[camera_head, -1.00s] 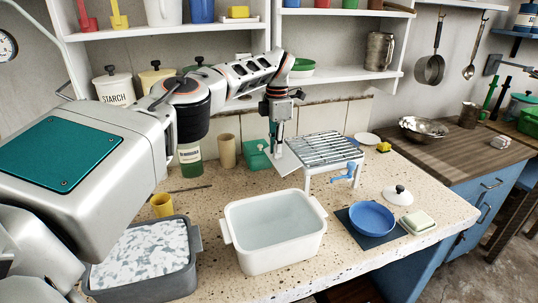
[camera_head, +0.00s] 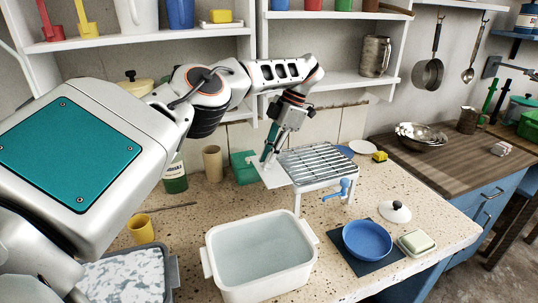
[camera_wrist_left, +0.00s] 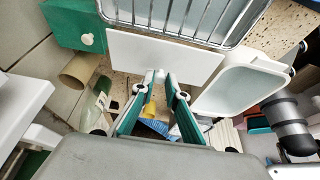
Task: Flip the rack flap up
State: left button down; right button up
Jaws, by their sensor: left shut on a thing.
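The wire-topped rack (camera_head: 318,158) stands on white legs on the speckled counter. Its white flap (camera_head: 276,176) sticks out from the rack's left side and looks close to level in the head view. In the left wrist view the flap (camera_wrist_left: 190,60) is a plain white panel along the wire grid (camera_wrist_left: 180,16). My left gripper (camera_head: 266,161) is shut on the flap's outer edge; its green fingers (camera_wrist_left: 159,78) meet that edge in the wrist view. The blue crank-shaped handle (camera_head: 338,190) is at the rack's front. My right gripper is not in view.
A white basin (camera_head: 258,255) stands in front of the rack. A green box (camera_head: 243,167), a tan cup (camera_head: 213,163) and a green bottle (camera_head: 175,178) stand behind and left. A blue bowl (camera_head: 367,240) and soap dish (camera_head: 416,243) are front right. Shelves (camera_head: 345,80) hang above.

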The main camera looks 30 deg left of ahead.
pick_arm(q)
jog(key=shift+f, duration=0.25)
jog(key=c, duration=2)
grip_release()
jog(key=shift+s, duration=0.1)
jog(key=shift+r, duration=0.1)
jog(key=shift+r, duration=5)
